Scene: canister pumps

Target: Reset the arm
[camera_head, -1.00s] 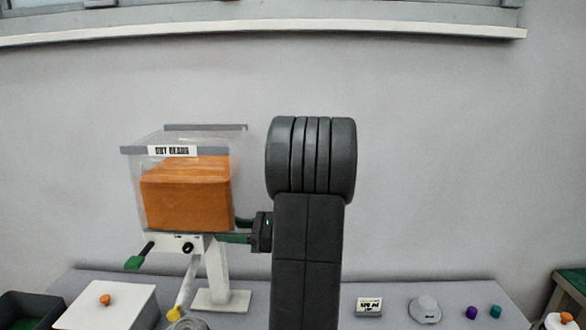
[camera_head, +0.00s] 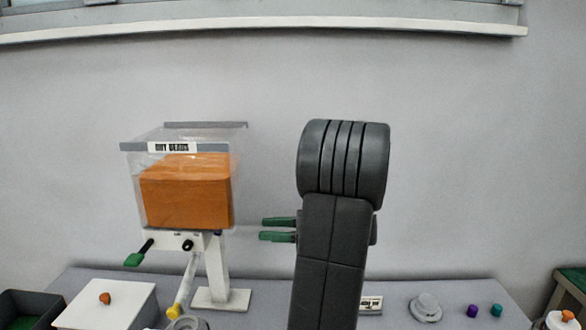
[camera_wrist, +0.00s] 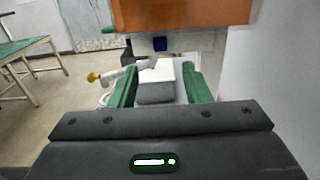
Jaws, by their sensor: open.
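My gripper (camera_head: 278,230) has two green fingers pointing left, apart and with nothing between them. It is to the right of the clear canister (camera_head: 135,190) of orange beads, with a gap between them. In the wrist view my gripper (camera_wrist: 160,88) also shows open, its fingers at either side of the picture's middle. The canister's orange contents (camera_wrist: 180,14) fill the top of that view. The canister sits on a white stand (camera_head: 217,270) with a green-tipped lever (camera_head: 135,259) and a yellow-tipped spout (camera_head: 174,310). My dark arm hides part of the table.
The grey table holds a white-lidded box (camera_head: 105,308), a dark tray (camera_head: 30,310), a small labelled block (camera_head: 371,304), a grey round knob-like object (camera_head: 425,307), a purple piece (camera_head: 472,311) and a teal piece (camera_head: 496,310). A window ledge (camera_head: 260,28) runs above.

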